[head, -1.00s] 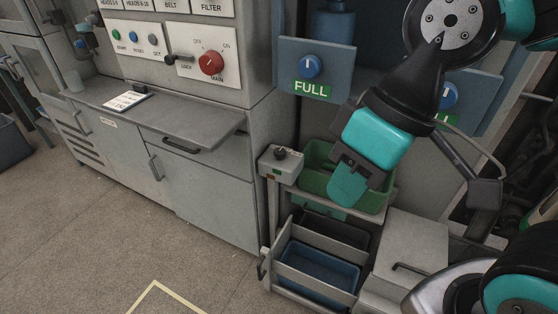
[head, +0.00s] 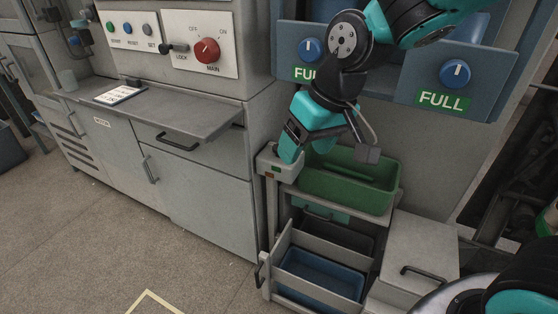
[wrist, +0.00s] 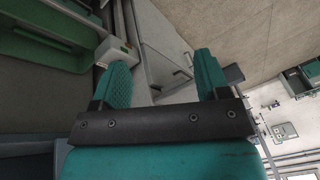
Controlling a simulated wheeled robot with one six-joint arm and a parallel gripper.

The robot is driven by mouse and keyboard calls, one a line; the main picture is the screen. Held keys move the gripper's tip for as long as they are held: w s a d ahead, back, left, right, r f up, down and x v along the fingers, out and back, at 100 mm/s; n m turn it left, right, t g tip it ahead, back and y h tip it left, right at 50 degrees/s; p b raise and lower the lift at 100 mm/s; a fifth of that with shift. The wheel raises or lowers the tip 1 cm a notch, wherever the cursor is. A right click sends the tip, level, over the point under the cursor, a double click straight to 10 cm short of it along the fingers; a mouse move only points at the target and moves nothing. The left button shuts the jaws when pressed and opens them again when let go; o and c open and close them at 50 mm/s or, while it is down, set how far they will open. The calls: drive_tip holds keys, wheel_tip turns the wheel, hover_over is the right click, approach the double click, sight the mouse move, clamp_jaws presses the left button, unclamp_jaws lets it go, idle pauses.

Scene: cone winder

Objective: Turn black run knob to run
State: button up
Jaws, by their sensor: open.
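The black run knob was on top of a small grey control box (head: 266,162) at the left end of the cart. My gripper now hides the knob in the head view. My gripper (head: 290,154) hangs over the box's right side in the head view. In the wrist view my gripper (wrist: 161,76) has its teal fingers wide apart with nothing between them. I cannot tell whether it touches the box.
A green tray (head: 345,190) sits on the cart right of the box. A blue bin (head: 320,276) is below. A grey cabinet (head: 205,190) with a control panel (head: 190,42) stands left. Blue panels with FULL labels (head: 443,101) hang behind my arm. Floor in front is clear.

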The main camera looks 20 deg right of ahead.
drive_tip(key=w+d+f+m+t+h+b, duration=0.3)
drive_tip(key=w+f+b, duration=0.4)
drive_tip(key=w+f, duration=1.1)
drive_tip(key=w, duration=0.7)
drive_tip(key=w+d, duration=0.1)
drive_tip(key=w, duration=0.3)
drive_tip(key=shift+w+f+p, duration=0.1)
drive_tip(key=shift+f+p, duration=0.3)
drive_tip(key=shift+w+f+g, duration=0.1)
drive_tip(key=shift+f+g, duration=0.2)
drive_tip(key=shift+f, duration=0.45)
drive_tip(key=shift+w+a+f, duration=0.1)
drive_tip(key=shift+w+f, duration=0.2)
drive_tip(key=shift+f, duration=0.3)
drive_tip(key=c, duration=0.9)
